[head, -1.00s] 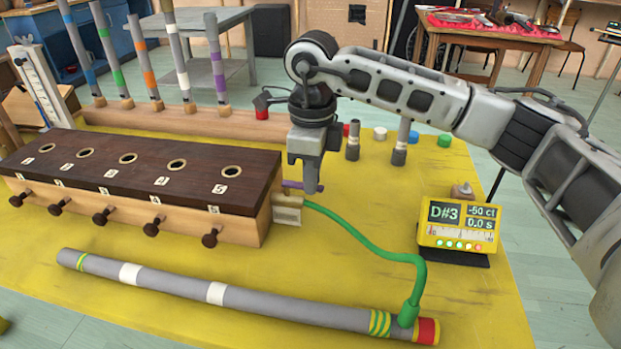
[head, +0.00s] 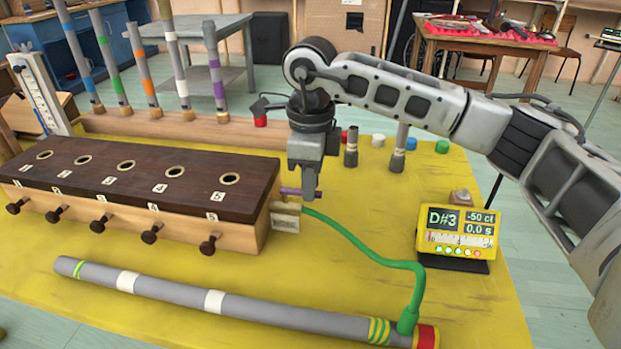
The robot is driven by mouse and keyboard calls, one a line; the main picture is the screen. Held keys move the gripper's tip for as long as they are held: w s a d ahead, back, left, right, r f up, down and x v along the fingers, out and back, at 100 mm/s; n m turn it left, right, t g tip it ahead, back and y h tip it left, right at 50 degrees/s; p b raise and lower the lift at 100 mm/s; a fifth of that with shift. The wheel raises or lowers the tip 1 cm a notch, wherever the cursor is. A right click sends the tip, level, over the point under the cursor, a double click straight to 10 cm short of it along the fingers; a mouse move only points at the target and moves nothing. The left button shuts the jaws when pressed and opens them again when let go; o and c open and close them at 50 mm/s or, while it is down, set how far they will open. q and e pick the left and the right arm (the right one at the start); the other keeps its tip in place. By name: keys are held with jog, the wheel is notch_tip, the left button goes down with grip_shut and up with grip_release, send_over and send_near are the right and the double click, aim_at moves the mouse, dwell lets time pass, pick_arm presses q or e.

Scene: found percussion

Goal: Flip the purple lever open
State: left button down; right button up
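The purple lever (head: 288,191) is a short, thin bar at the right end of the wooden box, lying roughly level above a small pale block (head: 285,217). A green hose (head: 365,247) runs from this block. My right gripper (head: 309,193) points down at the lever, and its fingers cover the lever's middle. A short purple end shows to the right of the fingers. The fingers are seen nearly edge-on, so I cannot tell whether they are open or shut, or touching the lever. My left gripper is out of view.
The wooden box (head: 140,175) with several holes and knobs stands at left. A long grey tube (head: 255,308) lies in front. A yellow tuner (head: 459,231) stands at right, and a rack of upright tubes (head: 160,123) behind. The yellow mat (head: 350,210) is clear around the hose.

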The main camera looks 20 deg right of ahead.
notch_tip(320, 180, up, 16)
jog(key=p, duration=0.1)
jog(key=shift+p, duration=0.35)
dwell(0.4)
